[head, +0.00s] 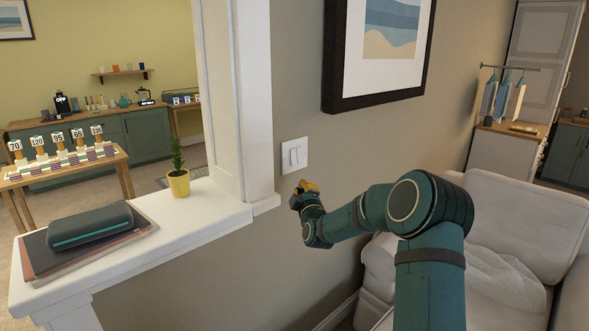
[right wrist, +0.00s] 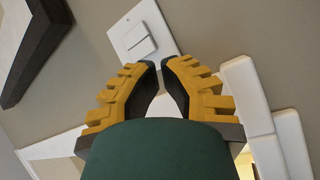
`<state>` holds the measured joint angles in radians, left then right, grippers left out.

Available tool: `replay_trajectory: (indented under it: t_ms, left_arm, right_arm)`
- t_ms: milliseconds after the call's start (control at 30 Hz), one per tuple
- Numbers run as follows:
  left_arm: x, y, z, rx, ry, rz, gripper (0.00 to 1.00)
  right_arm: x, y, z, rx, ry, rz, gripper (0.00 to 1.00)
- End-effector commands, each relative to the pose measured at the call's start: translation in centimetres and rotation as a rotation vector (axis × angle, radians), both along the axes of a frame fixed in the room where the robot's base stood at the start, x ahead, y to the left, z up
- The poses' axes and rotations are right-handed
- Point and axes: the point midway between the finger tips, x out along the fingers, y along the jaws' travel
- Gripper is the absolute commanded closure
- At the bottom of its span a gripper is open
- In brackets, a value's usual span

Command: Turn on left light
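My left gripper is not in view.
A framed picture (head: 378,50) hangs above and right of the switch. A white ledge (head: 215,212) on the left holds a potted plant (head: 179,182) and a dark speaker-like case (head: 90,226). A white sofa (head: 510,225) stands at right under my arm.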

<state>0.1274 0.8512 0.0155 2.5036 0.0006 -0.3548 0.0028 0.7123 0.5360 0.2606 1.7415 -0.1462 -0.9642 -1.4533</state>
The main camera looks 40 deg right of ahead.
Motion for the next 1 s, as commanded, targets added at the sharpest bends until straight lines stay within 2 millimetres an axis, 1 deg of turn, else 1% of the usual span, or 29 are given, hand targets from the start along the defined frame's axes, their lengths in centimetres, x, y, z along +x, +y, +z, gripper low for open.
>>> replay_trajectory:
  t_ms: [33, 100, 200, 300, 400, 733, 867, 1000]
  left_arm:
    - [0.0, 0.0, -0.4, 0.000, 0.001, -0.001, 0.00]
    - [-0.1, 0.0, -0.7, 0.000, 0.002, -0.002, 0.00]
    - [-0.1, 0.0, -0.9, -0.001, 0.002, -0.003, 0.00]
    - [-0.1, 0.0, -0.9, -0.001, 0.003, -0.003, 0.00]
    - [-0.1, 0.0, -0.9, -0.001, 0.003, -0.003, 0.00]
    - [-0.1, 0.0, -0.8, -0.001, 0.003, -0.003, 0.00]
    - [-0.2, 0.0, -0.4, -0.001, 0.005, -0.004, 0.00]
    - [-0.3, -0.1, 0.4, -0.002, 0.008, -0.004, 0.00]
  right_arm:
    - [-0.6, -1.8, 1.6, -0.071, -0.022, -0.041, 1.00]
    - [-1.2, -3.5, 3.6, -0.155, -0.043, -0.085, 1.00]
    - [-2.0, -5.2, 5.5, -0.237, -0.059, -0.132, 1.00]
    - [-2.4, -6.0, 6.6, -0.280, -0.068, -0.160, 1.00]
    - [-2.5, -6.2, 6.9, -0.294, -0.070, -0.168, 1.00]
    - [-2.4, -6.1, 6.9, -0.291, -0.069, -0.165, 1.00]
    - [-1.6, -6.0, 6.8, -0.290, -0.069, -0.164, 1.00]
    - [0.0, -5.9, 6.7, -0.290, -0.069, -0.164, 1.00]
